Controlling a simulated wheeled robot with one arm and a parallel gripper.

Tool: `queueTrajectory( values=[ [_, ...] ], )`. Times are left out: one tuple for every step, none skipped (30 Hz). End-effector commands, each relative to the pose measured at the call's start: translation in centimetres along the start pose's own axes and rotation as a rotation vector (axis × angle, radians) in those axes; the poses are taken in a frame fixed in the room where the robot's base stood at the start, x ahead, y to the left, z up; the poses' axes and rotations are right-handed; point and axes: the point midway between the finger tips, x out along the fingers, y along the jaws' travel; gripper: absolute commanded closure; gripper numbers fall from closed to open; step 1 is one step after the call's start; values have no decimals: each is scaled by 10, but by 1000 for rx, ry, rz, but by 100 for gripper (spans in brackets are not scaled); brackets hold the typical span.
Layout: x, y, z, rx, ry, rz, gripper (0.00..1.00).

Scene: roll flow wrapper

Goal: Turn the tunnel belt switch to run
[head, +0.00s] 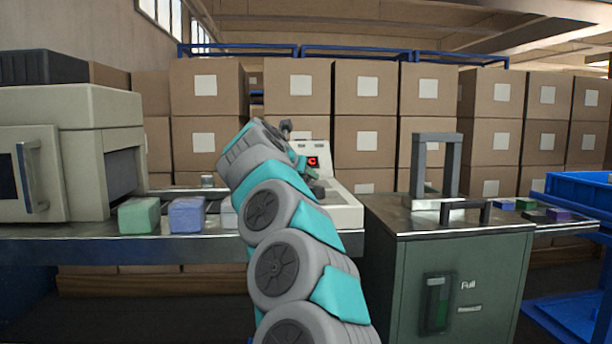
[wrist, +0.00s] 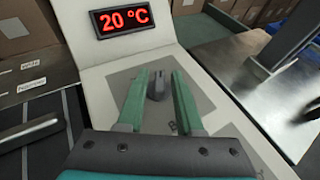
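A dark grey knob (wrist: 156,85) stands on a grey plate of the pale control panel (wrist: 215,98); it looks like the switch. My gripper (wrist: 159,74) is open, with its two green fingers on either side of the knob. Gaps show between the knob and both fingers in the wrist view. Small marks by the knob are too small to read. In the head view the panel (head: 345,212) stands behind my arm, which hides part of it, and my gripper (head: 311,176) is low over its sloped face.
A red display (wrist: 122,19) on the panel reads 20 °C. The cream tunnel machine (head: 75,130) stands at left, with green (head: 139,215) and blue (head: 187,214) blocks on the belt. A green cabinet (head: 410,285) with a grey upright frame (head: 451,165) stands close at right.

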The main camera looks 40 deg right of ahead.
Motion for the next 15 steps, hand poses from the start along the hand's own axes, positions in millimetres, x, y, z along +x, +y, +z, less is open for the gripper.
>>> queueTrajectory(
  values=[
    [0,0,0,0,0,0,58],
    [0,0,0,0,0,0,55],
    [0,0,0,0,0,0,54],
    [0,0,0,0,0,0,54],
    [0,0,0,0,0,0,54],
    [0,0,0,0,0,0,54],
    [0,0,0,0,0,0,54],
    [0,0,0,0,0,0,54],
    [0,0,0,0,-1,0,54],
    [0,0,0,0,0,0,54],
    [-1,0,0,0,0,0,54],
    [-2,0,0,0,0,1,54],
    [-4,0,0,-1,0,1,54],
    [-5,0,0,-1,0,1,54],
    [-8,0,0,-1,1,1,54]
  ],
)
